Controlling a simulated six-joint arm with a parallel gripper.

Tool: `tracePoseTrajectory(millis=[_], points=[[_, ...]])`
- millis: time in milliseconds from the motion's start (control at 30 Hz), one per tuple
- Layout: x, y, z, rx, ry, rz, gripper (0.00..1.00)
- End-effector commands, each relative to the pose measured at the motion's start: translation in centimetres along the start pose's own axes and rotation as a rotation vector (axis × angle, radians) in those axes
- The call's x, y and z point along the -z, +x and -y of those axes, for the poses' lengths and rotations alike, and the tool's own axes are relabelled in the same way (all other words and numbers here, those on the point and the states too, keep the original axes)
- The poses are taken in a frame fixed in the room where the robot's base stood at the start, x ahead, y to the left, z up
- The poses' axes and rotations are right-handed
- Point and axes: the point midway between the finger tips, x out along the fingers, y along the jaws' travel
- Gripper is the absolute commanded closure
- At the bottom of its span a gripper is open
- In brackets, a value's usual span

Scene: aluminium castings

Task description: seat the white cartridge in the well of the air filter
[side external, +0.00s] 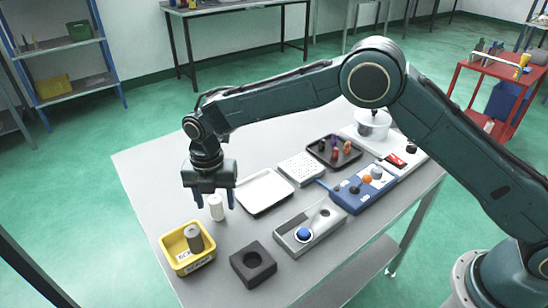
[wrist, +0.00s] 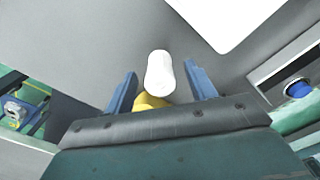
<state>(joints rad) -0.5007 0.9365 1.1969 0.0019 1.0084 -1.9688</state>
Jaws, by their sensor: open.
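The white cartridge (side external: 216,207) stands upright on the grey table, right of the yellow bin. My gripper (side external: 213,202) is open above it, pointing down, with its blue fingers on either side of the cartridge's upper part. In the wrist view the cartridge (wrist: 160,72) shows between the open fingers (wrist: 161,82), with a gap on each side. A dark square block with a round, empty-looking well (side external: 253,263), seemingly the air filter, lies near the table's front edge; it is not visible in the wrist view.
The yellow bin (side external: 165,243) holds a grey cylinder (side external: 194,238). A white tray (side external: 265,192) lies right of my gripper. A grey fixture with a blue knob (side external: 325,213) stands right of the dark block. Bare table separates cartridge and block.

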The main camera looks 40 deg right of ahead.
Motion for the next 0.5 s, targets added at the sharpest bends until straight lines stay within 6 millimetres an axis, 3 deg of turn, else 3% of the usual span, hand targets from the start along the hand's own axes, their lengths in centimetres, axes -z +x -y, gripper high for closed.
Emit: tracePoseTrajectory(millis=[333,500], points=[[0.01,-0.04,0.0,0.0,0.0,0.0,0.44],[0.01,-0.06,0.0,0.0,0.0,0.0,0.76]])
